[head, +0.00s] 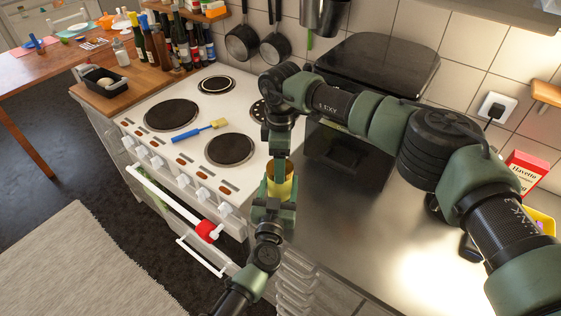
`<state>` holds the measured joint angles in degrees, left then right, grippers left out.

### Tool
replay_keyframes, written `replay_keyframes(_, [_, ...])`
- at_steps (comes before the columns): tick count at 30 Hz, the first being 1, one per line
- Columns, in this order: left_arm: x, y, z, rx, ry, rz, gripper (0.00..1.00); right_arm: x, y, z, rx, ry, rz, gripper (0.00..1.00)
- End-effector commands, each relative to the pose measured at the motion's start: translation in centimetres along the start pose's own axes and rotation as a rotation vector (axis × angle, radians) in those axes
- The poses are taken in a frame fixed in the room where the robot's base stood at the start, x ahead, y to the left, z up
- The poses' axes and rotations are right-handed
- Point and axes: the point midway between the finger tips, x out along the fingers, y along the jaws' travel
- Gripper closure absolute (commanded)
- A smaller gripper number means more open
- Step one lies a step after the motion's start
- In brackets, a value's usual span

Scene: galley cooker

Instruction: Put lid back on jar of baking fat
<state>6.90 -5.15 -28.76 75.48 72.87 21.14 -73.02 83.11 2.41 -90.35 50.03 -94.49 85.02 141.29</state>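A small yellow jar (281,188) is near the middle of the head view, at the front edge of the counter just right of the cooker. My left gripper (278,196) reaches up from below, with its fingers at the jar's sides, and looks shut on it. My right gripper (280,152) points down directly above the jar. Its fingertips are dark and small, so I cannot tell whether they are open or shut. I cannot make out a separate lid; the jar's top is partly hidden by my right gripper.
The white cooker (188,132) is on the left, with a blue-and-yellow brush (200,130) on top. Bottles (165,50) crowd the wooden board behind it. A black box-shaped appliance (345,160) stands right of my grippers. The steel counter (370,235) has clear room in front.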

Motion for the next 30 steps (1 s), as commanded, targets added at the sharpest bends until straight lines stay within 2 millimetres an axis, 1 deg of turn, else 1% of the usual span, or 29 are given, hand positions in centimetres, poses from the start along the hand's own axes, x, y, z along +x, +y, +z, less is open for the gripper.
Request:
replay_keyframes(1, [-0.2,0.1,0.1,0.002,-0.002,0.002,1.0,-0.2,0.6,0.3,-0.001,-0.002,0.014,0.74])
replay_keyframes(3, [-0.2,0.1,0.2,0.002,-0.002,0.002,1.0,-0.2,0.6,0.3,-0.002,-0.002,0.014,0.74])
replay_keyframes(4, [-0.2,0.1,0.2,0.002,-0.003,0.002,1.0,-0.2,0.6,0.3,-0.003,-0.002,0.015,0.34])
replay_keyframes(5, [-0.2,0.1,0.2,0.002,-0.003,0.002,1.0,-0.2,0.6,0.3,-0.003,-0.002,0.015,0.26])
replay_keyframes(6, [-0.2,0.1,0.2,0.002,-0.003,0.002,1.0,-0.2,0.6,0.3,-0.004,-0.002,0.014,0.14])
replay_keyframes(7, [-0.2,0.1,0.2,0.002,-0.003,0.002,1.0,-0.2,0.5,0.3,-0.004,-0.002,0.013,0.11])
replay_keyframes(15, [-0.1,0.0,0.2,0.0,-0.003,0.001,1.0,-0.1,0.3,0.2,-0.009,-0.002,0.007,0.11])
replay_keyframes(19, [-0.1,0.0,0.2,0.0,-0.003,0.0,1.0,-0.8,0.3,0.2,-0.01,-0.002,0.007,0.11])
replay_keyframes(23, [0.0,0.0,0.2,0.0,-0.003,0.0,1.0,-2.8,0.4,0.2,-0.01,-0.002,0.01,0.11])
replay_keyframes(30, [0.0,-0.1,0.2,0.0,-0.003,-0.001,1.0,-8.0,0.4,0.3,-0.009,-0.001,0.011,0.11])
